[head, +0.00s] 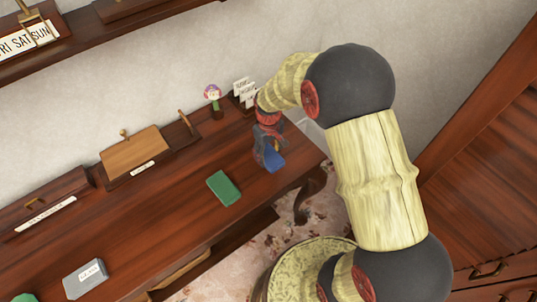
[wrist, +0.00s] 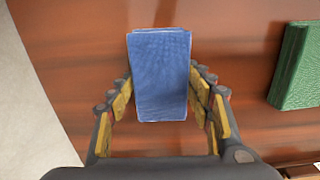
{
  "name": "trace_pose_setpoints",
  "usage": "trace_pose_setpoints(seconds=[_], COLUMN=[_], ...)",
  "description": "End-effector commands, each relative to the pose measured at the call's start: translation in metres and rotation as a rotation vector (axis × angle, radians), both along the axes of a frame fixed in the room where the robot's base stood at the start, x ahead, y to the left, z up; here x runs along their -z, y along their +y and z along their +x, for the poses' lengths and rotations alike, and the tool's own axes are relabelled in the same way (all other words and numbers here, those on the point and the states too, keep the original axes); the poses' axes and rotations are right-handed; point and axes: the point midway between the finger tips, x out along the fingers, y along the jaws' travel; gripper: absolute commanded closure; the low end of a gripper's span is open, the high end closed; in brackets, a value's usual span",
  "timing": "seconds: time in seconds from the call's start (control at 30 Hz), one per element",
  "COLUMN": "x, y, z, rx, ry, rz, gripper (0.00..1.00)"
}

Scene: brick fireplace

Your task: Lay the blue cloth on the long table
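The blue cloth (head: 273,160) is a small folded rectangle at the right end of the long dark wooden table (head: 165,215). In the wrist view the blue cloth (wrist: 158,75) fills the middle, over the red-brown wood. My gripper (head: 267,145) is low over the table's right end, with the cloth at its fingertips. In the wrist view my gripper (wrist: 160,85) has one finger against each long side of the cloth, shut on it. The fingertips are partly hidden by the cloth. I cannot tell whether the cloth touches the wood.
A green folded cloth or book (head: 223,188) lies left of the gripper and shows at the right in the wrist view (wrist: 298,65). Behind stand a mushroom figure (head: 212,95), a card holder (head: 243,92) and a wooden box (head: 135,152). A grey labelled box (head: 86,278) lies farther left.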

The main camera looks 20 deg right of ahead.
Motion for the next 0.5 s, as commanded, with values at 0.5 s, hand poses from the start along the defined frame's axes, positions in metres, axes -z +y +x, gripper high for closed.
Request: trace_pose_setpoints(seconds=[0.5], x=[0.0004], y=[-0.0001], z=[-0.0005], rx=[0.000], ry=[0.001], rz=[0.000], gripper=[0.31])
